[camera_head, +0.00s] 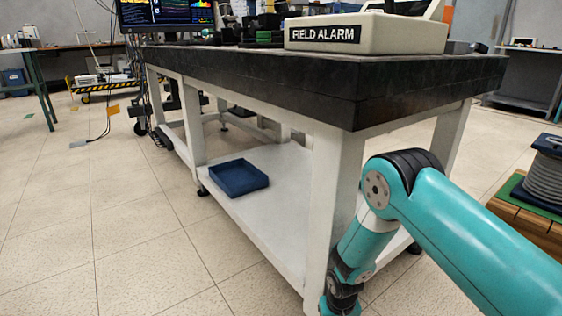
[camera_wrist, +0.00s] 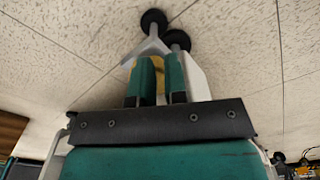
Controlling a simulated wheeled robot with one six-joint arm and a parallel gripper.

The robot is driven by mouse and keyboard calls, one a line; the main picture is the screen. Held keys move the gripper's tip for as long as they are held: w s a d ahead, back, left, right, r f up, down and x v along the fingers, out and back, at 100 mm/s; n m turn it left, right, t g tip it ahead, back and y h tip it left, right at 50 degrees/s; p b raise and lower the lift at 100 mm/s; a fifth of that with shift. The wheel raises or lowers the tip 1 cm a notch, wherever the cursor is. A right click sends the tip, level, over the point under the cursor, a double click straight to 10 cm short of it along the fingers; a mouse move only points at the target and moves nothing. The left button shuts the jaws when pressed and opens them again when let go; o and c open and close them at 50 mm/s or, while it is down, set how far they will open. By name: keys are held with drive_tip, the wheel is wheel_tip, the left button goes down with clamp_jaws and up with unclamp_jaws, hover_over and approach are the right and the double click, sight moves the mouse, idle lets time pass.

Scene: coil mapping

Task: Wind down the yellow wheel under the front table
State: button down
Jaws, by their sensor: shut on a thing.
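In the wrist view, the two green fingers of my gripper (camera_wrist: 159,66) are shut on the yellow wheel (camera_wrist: 160,84). Only a narrow yellow part of it shows between the fingers; the rest is hidden. A white leg (camera_wrist: 196,76) of the front table stands just right of the fingers, and a black caster (camera_wrist: 153,20) shows beyond them. In the head view, the front table (camera_head: 250,72) has a thick black top on a white frame. My arm reaches down past its near corner, and my gripper is below the picture there.
A blue tray (camera_head: 238,178) lies on the table's white lower shelf (camera_head: 265,225). The FIELD ALARM box (camera_head: 365,35) is on the tabletop. A wooden stand with a grey coil (camera_head: 545,175) is at the right edge. The tiled floor (camera_head: 90,210) at left is mostly clear.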

drive_tip(key=shift+s+a+f, duration=0.15)
drive_tip(key=shift+s+f, duration=0.25)
drive_tip(key=shift+f, duration=0.3)
wheel_tip(320, 180, up, 6)
drive_tip(key=p, duration=0.6)
drive_tip(key=shift+s+r, duration=0.15)
drive_tip(key=shift+s, duration=0.15)
